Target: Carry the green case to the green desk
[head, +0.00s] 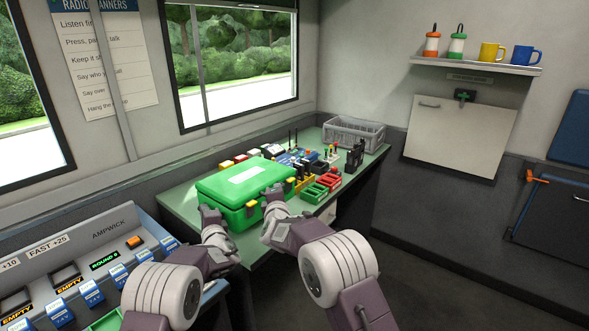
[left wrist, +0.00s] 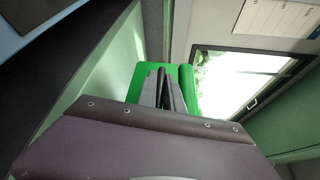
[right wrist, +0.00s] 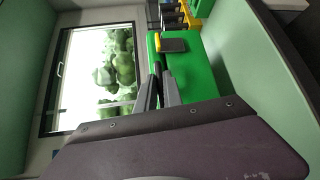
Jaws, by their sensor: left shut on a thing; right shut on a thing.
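The green case (head: 226,188) has a pale label on its lid and yellow latches on its front. It is over the left part of the green desk (head: 262,240), lid up and closed; I cannot tell whether its bottom touches the desk top. My left gripper (head: 207,214) is shut on the case's near left side. My right gripper (head: 272,195) is shut on the near side farther right, close to a latch. The case also shows behind the fingers in the left wrist view (left wrist: 187,80) and the right wrist view (right wrist: 197,62). The exact grip points are mostly hidden.
Red and green trays (head: 328,181), radios (head: 354,158) and small boxes crowd the desk right of the case. A grey basket (head: 352,134) stands at the far end. A charger console (head: 105,255) is at the near left. Dark floor (head: 430,290) is open at right.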

